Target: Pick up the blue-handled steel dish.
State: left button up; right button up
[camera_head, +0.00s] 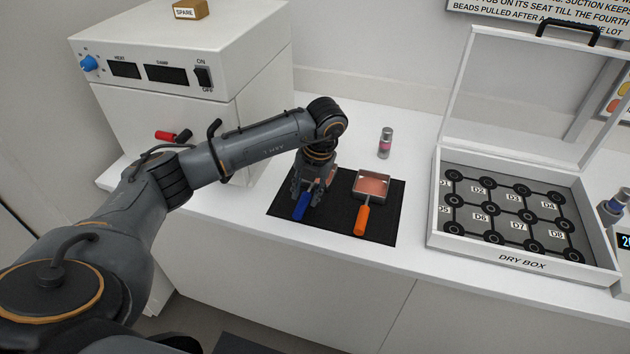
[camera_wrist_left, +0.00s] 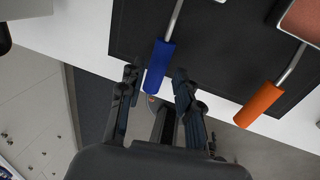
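The blue-handled steel dish shows its blue handle (camera_head: 301,207) on the black mat (camera_head: 340,233); my left gripper mostly hides its pan in the head view. In the left wrist view the blue handle (camera_wrist_left: 159,68) and part of its steel rod show, and the pan is out of frame. My left gripper (camera_head: 308,197) points down over this dish. In the left wrist view its fingers (camera_wrist_left: 156,78) are apart, one on each side of the handle's end, with gaps visible. My right gripper is in neither view.
An orange-handled steel dish (camera_head: 361,205) with pinkish contents lies right of it on the mat. A small jar (camera_head: 385,143) stands behind. The open dry box (camera_head: 520,262) is at the right, a white machine (camera_head: 190,75) at the left. The counter's front edge is close.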

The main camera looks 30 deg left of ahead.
aim_at(303, 203)
pick_arm(q)
jog(key=f, duration=0.1)
jog(key=f+p, duration=0.2)
jog(key=shift+s+a+f, duration=0.3)
jog(key=shift+s+a, duration=0.05)
jog(key=shift+s, duration=0.05)
jog(key=shift+a+f, duration=0.1)
jog(key=shift+f, duration=0.45)
grip_shut()
